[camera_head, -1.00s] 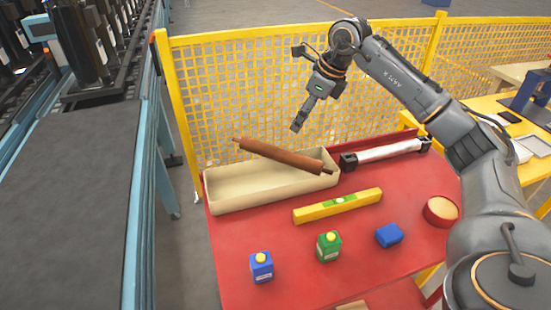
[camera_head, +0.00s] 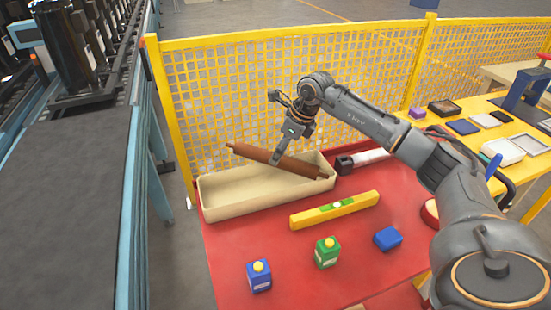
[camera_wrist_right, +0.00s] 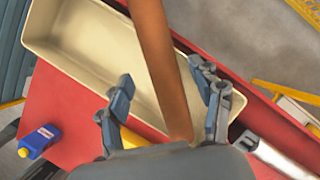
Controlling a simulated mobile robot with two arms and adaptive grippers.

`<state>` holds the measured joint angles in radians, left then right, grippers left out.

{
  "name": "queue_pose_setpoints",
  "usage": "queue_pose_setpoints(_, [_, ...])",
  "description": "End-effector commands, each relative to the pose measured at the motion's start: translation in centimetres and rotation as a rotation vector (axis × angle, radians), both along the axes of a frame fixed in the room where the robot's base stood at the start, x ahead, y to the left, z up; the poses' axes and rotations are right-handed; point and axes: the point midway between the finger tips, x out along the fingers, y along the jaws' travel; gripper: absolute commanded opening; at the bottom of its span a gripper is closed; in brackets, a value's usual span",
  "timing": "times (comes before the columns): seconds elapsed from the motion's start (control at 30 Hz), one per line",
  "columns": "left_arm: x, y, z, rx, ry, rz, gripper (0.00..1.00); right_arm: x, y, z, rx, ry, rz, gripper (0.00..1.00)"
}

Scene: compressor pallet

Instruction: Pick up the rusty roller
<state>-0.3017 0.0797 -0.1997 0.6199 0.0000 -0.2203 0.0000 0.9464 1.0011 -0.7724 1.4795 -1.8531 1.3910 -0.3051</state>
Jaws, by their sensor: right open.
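The rusty roller (camera_head: 255,153) is a brown rod that lies tilted across the cream tray (camera_head: 230,208), its right end at the tray's far right corner. My right gripper (camera_head: 277,160) is over the right half of the roller, pointing down. In the right wrist view the roller (camera_wrist_right: 160,65) runs between the two spread fingers of my right gripper (camera_wrist_right: 165,92). The fingers are apart from it on both sides. The cream tray (camera_wrist_right: 65,55) lies below it. My left gripper is in no view.
On the red table (camera_head: 225,255) are a yellow spirit level (camera_head: 310,217), a blue bottle (camera_head: 259,280), a green bottle (camera_head: 327,255) and a blue box (camera_head: 388,239). A white-and-black cylinder (camera_head: 368,157) lies right of the tray. A yellow mesh fence (camera_head: 210,100) stands behind.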

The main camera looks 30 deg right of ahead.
Motion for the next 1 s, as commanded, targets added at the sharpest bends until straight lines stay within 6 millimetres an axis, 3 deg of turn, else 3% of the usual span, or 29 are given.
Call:
queue_pose_setpoints(0.2, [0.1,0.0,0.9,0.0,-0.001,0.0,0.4,0.9,0.4,-2.7,0.001,0.001,0.001,0.65])
queue_pose_setpoints(0.5, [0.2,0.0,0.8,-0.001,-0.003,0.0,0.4,1.1,0.4,-3.1,0.001,-0.001,0.0,0.63])
queue_pose_setpoints(0.8, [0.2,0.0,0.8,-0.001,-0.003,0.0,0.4,1.1,0.4,-3.1,0.001,-0.001,0.0,0.02])
queue_pose_setpoints(1.0, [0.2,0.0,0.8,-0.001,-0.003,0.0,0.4,1.2,0.4,-2.9,0.002,-0.005,0.0,0.0])
